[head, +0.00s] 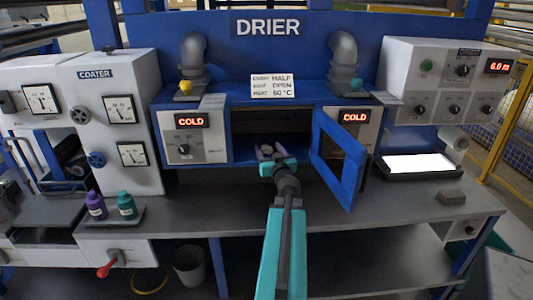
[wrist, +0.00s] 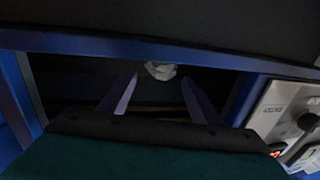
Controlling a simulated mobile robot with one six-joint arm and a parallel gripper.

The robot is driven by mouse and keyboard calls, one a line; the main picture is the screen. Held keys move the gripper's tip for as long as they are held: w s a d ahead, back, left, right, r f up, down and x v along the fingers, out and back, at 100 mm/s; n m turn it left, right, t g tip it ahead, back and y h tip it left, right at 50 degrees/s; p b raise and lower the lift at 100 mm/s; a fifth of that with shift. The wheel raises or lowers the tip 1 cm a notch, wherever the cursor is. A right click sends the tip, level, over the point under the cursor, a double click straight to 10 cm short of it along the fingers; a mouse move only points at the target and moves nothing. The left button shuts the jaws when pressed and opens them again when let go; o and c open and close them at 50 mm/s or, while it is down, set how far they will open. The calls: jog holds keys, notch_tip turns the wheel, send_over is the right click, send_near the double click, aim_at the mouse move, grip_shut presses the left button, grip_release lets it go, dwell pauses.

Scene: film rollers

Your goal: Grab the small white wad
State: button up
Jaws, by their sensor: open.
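The small white wad (wrist: 161,70) is a crumpled pale lump, seen in the wrist view inside the dark drier opening. It lies just beyond and between the tips of my two fingers. Its upper part seems cut off by the blue edge of the opening. My gripper (wrist: 159,84) is open, with a finger on each side and a gap between them. In the head view my gripper (head: 270,150) reaches into the drier's middle opening. A small pale patch shows between the fingers there, too small to tell clearly. I cannot tell whether the fingers touch the wad.
The blue drier door (head: 338,158) stands open to the right of my arm. The blue frame (wrist: 150,50) of the opening crosses close above my fingers. Purple (head: 96,205) and green (head: 127,205) bottles stand on a tray at left. The grey bench (head: 400,210) right of my arm is mostly clear.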

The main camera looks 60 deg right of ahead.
jog(key=shift+x, duration=1.05)
jog(key=shift+w+d, duration=0.1)
jog(key=shift+r+x, duration=0.2)
jog(key=shift+x, duration=2.25)
jog(key=c, duration=1.1)
